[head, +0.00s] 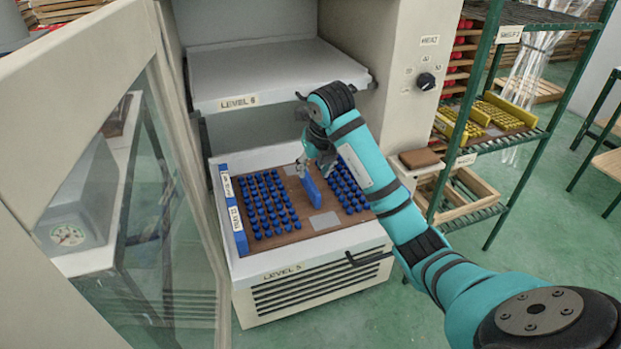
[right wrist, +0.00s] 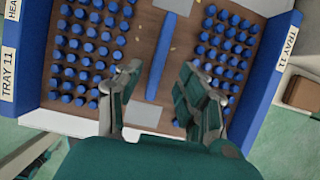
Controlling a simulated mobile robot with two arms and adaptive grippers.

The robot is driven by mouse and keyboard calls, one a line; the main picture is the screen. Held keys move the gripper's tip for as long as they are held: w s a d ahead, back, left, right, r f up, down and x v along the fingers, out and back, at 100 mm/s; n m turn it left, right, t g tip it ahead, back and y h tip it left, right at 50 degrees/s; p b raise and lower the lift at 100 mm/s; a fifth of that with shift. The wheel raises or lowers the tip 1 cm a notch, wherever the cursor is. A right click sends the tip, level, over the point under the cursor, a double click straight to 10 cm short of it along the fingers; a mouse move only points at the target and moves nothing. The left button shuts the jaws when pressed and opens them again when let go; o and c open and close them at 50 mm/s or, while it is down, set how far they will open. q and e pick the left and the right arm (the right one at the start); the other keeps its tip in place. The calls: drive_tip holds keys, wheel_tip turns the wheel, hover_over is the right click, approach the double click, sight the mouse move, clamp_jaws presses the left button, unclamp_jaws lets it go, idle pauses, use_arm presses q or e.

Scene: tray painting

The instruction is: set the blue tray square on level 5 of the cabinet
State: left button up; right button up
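The blue tray (head: 240,229) lies on the pulled-out level 5 shelf (head: 345,243) of the cabinet. It has a brown base, blue end walls and two blocks of blue pegs. Its left wall runs roughly along the shelf's left edge. A blue upright handle (head: 311,189) stands in the middle; it also shows in the right wrist view (right wrist: 160,68). My right gripper (head: 303,168) is at the handle's top. In the right wrist view my right gripper (right wrist: 160,85) is open, its fingers apart on either side of the handle's line. My left gripper is not in view.
The level 6 shelf (head: 275,72) juts out above and behind the tray. An open glass door (head: 165,215) stands close on the left. A green rack (head: 485,130) with yellow-pegged trays stands on the right. A brown block (head: 420,158) sits beside the cabinet.

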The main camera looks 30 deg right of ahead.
drive_tip(key=p+v, duration=0.1)
drive_tip(key=v, duration=0.3)
drive_tip(key=shift+s+r, duration=0.2)
drive_tip(key=shift+r, duration=0.15)
